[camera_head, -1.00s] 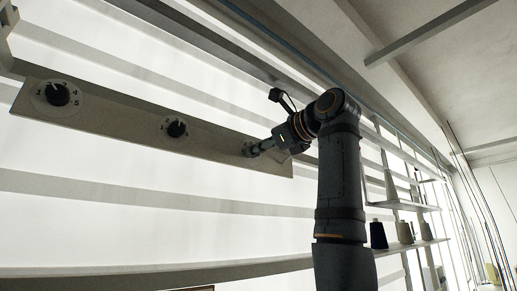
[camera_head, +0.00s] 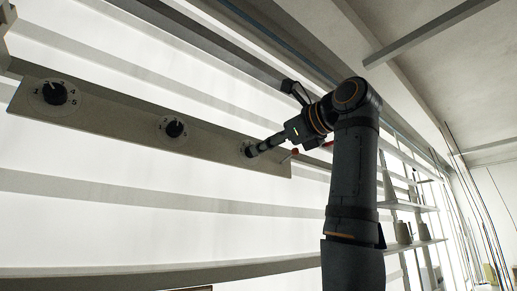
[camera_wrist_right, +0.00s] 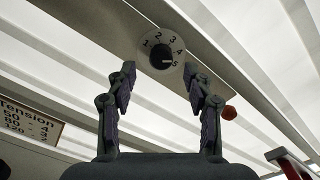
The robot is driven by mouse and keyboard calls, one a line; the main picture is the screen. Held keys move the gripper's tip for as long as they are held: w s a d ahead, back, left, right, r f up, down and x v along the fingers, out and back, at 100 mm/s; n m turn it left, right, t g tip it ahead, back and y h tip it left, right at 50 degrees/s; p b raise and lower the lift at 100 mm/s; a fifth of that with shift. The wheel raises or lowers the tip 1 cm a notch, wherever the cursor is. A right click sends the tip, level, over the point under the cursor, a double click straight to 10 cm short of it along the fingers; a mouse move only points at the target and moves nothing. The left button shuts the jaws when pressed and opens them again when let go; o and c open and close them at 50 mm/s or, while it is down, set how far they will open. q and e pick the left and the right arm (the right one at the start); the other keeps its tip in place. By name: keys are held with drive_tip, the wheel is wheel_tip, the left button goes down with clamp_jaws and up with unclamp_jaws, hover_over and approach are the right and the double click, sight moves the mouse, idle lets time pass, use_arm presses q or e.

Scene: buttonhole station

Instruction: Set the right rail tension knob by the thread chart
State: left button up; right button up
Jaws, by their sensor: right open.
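The right rail tension knob shows in the right wrist view (camera_wrist_right: 161,56) as a black knob on a pale round dial marked 1 to 5. Its white mark seems to point near 5. In the head view its dial (camera_head: 248,150) is at the rail's right end, mostly covered by my gripper. My right gripper (camera_head: 256,149) is open in front of it; in the wrist view its fingers (camera_wrist_right: 159,84) stand apart below and either side of the knob, gripping nothing. My left gripper is not visible.
The rail (camera_head: 110,120) carries a left knob (camera_head: 54,93) and a middle knob (camera_head: 174,129). A small red-ended part (camera_head: 294,152) sits near the rail's right end, close to my gripper. Shelves with thread cones (camera_head: 403,232) stand to the right behind my arm.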

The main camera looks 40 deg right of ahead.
drive_tip(key=s, duration=0.8)
drive_tip(key=shift+d, duration=0.4)
